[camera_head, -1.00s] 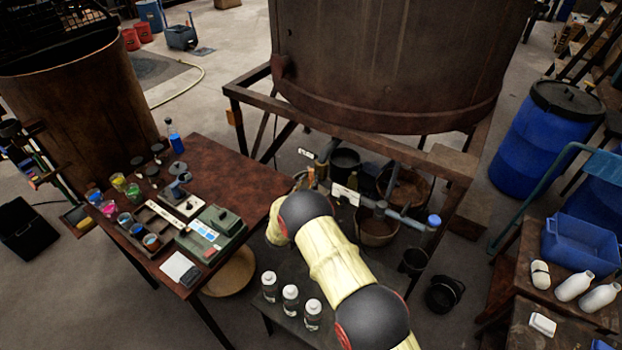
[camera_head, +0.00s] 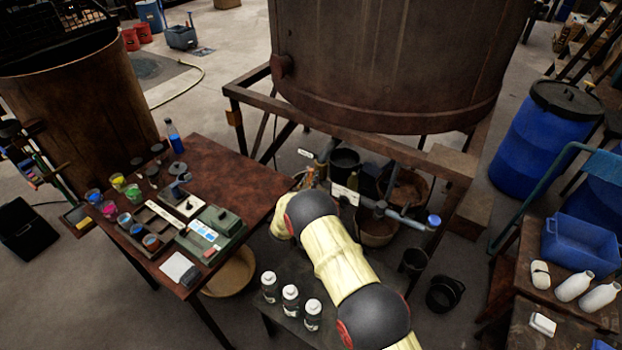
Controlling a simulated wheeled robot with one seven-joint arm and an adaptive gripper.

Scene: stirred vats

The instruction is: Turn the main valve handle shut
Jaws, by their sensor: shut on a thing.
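A grey-blue pipe (camera_head: 408,218) runs below the large vat, with a blue cap (camera_head: 434,220) at its right end. Fittings (camera_head: 380,208) sit along the pipe, and white tags (camera_head: 345,194) are by it. I cannot clearly make out the main valve handle; a small brownish fitting (camera_head: 309,177) shows at the pipe's left end, just beyond my arm. My arm, with cream sleeves and dark round joints, reaches up from the bottom right toward that end. My gripper is hidden behind my arm's far end.
The large brown vat (camera_head: 390,60) stands on a rusty frame (camera_head: 255,112) above the pipe. A table (camera_head: 225,160) with coloured cups is on the left. Several bottles, including one (camera_head: 291,300), stand on a low dark table left of my arm. Buckets (camera_head: 444,294) lie to the right.

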